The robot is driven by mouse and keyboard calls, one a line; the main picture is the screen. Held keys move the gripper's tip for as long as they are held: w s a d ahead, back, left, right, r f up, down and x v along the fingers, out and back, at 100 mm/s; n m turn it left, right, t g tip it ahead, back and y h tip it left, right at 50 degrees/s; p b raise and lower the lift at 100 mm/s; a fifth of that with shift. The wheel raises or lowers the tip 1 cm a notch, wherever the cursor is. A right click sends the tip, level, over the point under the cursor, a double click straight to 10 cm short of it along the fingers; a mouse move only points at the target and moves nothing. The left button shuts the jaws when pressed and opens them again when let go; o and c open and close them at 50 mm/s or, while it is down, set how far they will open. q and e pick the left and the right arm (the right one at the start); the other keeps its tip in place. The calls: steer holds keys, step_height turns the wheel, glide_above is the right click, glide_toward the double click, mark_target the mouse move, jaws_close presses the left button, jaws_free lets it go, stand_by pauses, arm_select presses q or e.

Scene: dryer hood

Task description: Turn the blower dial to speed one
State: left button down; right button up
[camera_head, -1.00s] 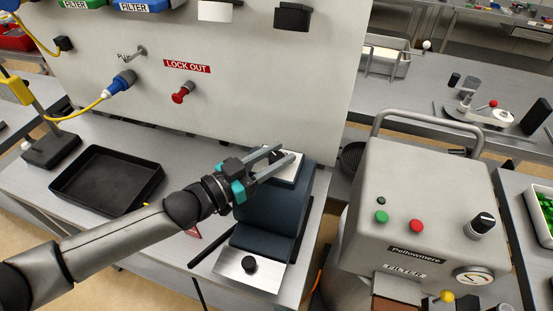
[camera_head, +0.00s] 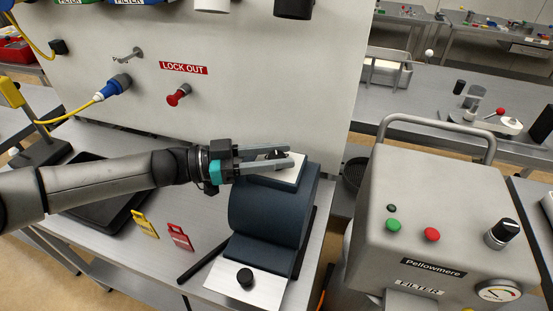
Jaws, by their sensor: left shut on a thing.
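A dark blue blower housing (camera_head: 268,212) stands on the bench with a white plate (camera_head: 292,176) on its top. A small black dial (camera_head: 277,154) sits on that plate, partly hidden by my fingers. My left gripper (camera_head: 286,157) reaches in from the left, with its two grey fingers on either side of the dial, shut on it. I cannot read the dial's pointer or any speed marks. A second black knob (camera_head: 245,277) is on the metal plate at the front of the housing, apart from the gripper. My right gripper is not in view.
A Pellowmere filter unit (camera_head: 440,215) with buttons and a knob stands to the right. The panel (camera_head: 220,100) with a red lock-out knob (camera_head: 178,95) rises behind. Yellow (camera_head: 145,224) and red (camera_head: 180,237) tags and a black tray (camera_head: 95,212) are on the bench.

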arm_select(q)
steer(key=shift+f+m+g+b, duration=0.1)
steer(key=shift+m+g+b, duration=0.35)
steer(key=shift+g, duration=0.35)
steer(key=shift+m+g, duration=0.25)
steer(key=shift+g, duration=0.05)
steer(key=shift+c, duration=2.3)
jaws_free()
steer(key=shift+a, duration=0.1)
steer(key=a+b, duration=0.2)
steer(key=a, duration=1.3)
steer(key=shift+s, duration=0.25)
steer(key=shift+r, duration=0.2)
